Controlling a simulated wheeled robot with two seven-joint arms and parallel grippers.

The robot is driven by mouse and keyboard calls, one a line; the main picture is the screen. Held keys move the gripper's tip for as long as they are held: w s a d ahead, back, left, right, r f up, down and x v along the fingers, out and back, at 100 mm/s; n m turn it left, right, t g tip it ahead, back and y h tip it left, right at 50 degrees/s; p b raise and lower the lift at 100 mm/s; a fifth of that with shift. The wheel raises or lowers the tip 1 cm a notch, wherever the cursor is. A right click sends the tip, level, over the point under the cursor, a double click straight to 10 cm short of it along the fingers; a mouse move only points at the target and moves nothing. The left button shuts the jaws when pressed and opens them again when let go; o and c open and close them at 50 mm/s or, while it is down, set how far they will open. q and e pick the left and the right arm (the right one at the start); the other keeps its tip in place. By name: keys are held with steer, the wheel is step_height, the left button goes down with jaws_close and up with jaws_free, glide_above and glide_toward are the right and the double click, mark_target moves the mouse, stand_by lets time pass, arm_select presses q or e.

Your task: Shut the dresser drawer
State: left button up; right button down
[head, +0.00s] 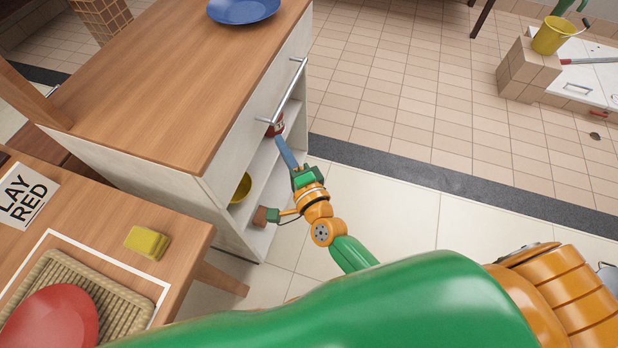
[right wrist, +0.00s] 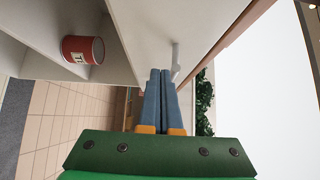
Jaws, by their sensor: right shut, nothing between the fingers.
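The dresser has a wooden top (head: 165,75) and white sides, and stands at the upper left of the head view. Its white drawer front (head: 255,110), with a metal bar handle (head: 284,92), is just under the top. It looks about level with the dresser's face; I cannot tell whether a small gap remains. My right gripper (head: 280,141) is shut and empty, its blue fingers pointing at the open shelves just below the drawer. In the right wrist view the shut fingers (right wrist: 161,75) reach beside the drawer front (right wrist: 150,30) and close to the handle (right wrist: 176,62); contact is unclear. My left gripper is out of view.
A red can (right wrist: 82,49) stands on the shelf under the drawer. A yellow bowl (head: 240,188) sits on a shelf. A blue plate (head: 243,10) lies on the dresser top. A table (head: 185,225) with a yellow sponge (head: 146,242) is at lower left.

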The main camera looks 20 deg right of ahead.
steer(key=s+d, duration=0.1)
steer(key=s, duration=0.8)
steer(key=s+d+f+n+g+p, duration=0.1)
steer(key=s+f+n+g, duration=0.3)
steer(key=f, duration=0.5)
steer(key=s+d+f+n+g+p, duration=0.1)
steer(key=s+f+n+g+p, duration=0.15)
steer(key=f+n, duration=0.5)
steer(key=s+d+f+n+g+h, duration=0.1)
steer(key=s+d+f+n+g, duration=0.1)
steer(key=s, duration=0.5)
steer(key=s+d+f+n+g+h, duration=0.1)
steer(key=s+d+f+n+g, duration=0.1)
steer(key=s+d+f+g, duration=0.2)
steer(key=s+d+f+n+g+h+p, duration=0.1)
steer(key=s+d+f+n+g, duration=0.1)
steer(key=s+d+f+g, duration=0.2)
steer(key=s+f, duration=0.3)
steer(key=s, duration=0.2)
steer(key=shift+s+f+n, duration=0.25)
steer(key=shift+s+n, duration=0.1)
steer(key=shift+s, duration=0.05)
